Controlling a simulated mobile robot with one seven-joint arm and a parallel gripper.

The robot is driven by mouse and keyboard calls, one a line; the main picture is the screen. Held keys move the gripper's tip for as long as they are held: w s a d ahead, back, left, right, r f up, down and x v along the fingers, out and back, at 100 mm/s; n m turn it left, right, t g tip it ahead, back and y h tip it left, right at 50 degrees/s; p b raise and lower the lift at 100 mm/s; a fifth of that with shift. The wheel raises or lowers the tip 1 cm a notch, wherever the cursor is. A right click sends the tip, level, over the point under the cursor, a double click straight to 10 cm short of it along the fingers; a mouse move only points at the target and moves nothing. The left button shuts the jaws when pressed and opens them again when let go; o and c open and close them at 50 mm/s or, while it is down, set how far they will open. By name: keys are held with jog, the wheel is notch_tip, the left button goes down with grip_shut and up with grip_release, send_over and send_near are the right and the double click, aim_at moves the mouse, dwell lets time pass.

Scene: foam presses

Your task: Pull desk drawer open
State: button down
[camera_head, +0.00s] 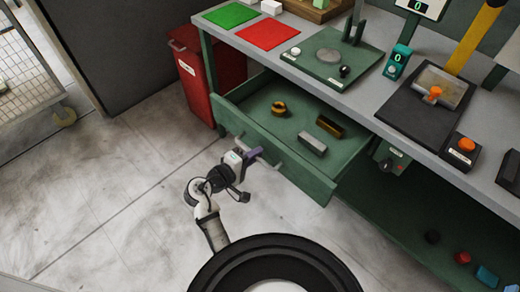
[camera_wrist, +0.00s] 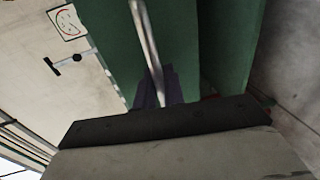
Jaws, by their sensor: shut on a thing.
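The green desk drawer (camera_head: 268,140) is pulled out from under the grey desk top in the head view. Inside it lie a gold ring-shaped piece (camera_head: 279,108), a gold block (camera_head: 330,126) and a silver block (camera_head: 312,144). My gripper (camera_head: 251,156) is at the drawer's front and shut on the bar handle (camera_head: 268,161). In the wrist view the metal handle (camera_wrist: 146,40) runs down between the purple fingers (camera_wrist: 160,88), with the green drawer front (camera_wrist: 108,45) behind. The fingertips are partly hidden by the gripper body.
The desk top (camera_head: 318,72) carries a green mat (camera_head: 231,15), a red mat (camera_head: 268,33), a round-plate fixture (camera_head: 328,57) and a black press (camera_head: 425,105). A red bin (camera_head: 195,80) stands left of the drawer. The floor (camera_head: 110,170) at left is clear.

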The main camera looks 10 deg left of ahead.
jog(key=shift+s+a, duration=0.1)
jog(key=c, duration=1.6)
grip_release()
jog(key=b+v, duration=0.2)
jog(key=v, duration=1.1)
jog(key=shift+s+a+b, duration=0.2)
jog(key=shift+s+b, duration=0.15)
jog(key=shift+b, duration=0.05)
